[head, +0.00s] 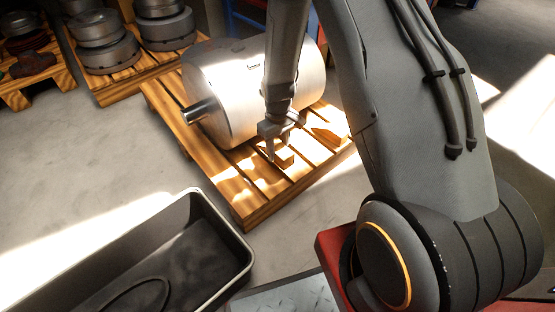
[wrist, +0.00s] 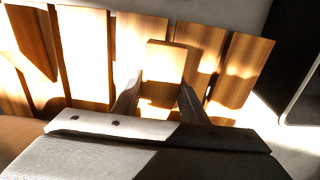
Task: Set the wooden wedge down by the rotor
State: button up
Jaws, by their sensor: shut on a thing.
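The rotor (head: 225,90), a large pale metal cylinder with a shaft stub, lies on its side on a slatted wooden pallet (head: 243,205). My gripper (head: 279,150) points down in front of the rotor, over the sunlit slats. It is shut on the wooden wedge (head: 285,158); in the wrist view the wedge (wrist: 166,62) shows between the fingers (wrist: 157,97). The wedge is at or just above the slats; I cannot tell whether it touches them. A second wooden wedge (head: 326,137) rests on the pallet to the right, close to the rotor; it also shows in the wrist view (wrist: 33,38).
A dark open bin (head: 215,215) stands on the floor at front left. Pallets with stacked metal discs (head: 110,55) stand at the back left. The concrete floor (head: 90,150) between them is clear. Strong sun patches blur the slats.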

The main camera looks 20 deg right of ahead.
notch_tip(320, 180, down, 4)
jog(key=shift+f+b, duration=0.15)
jog(key=shift+b, duration=1)
jog(key=shift+w+a+f+b, duration=0.1)
jog(key=shift+w+f+b, duration=0.1)
jog(key=shift+b, duration=0.2)
jog(key=o, duration=1.1)
jog(key=shift+f, duration=0.1)
jog(key=shift+o, duration=0.2)
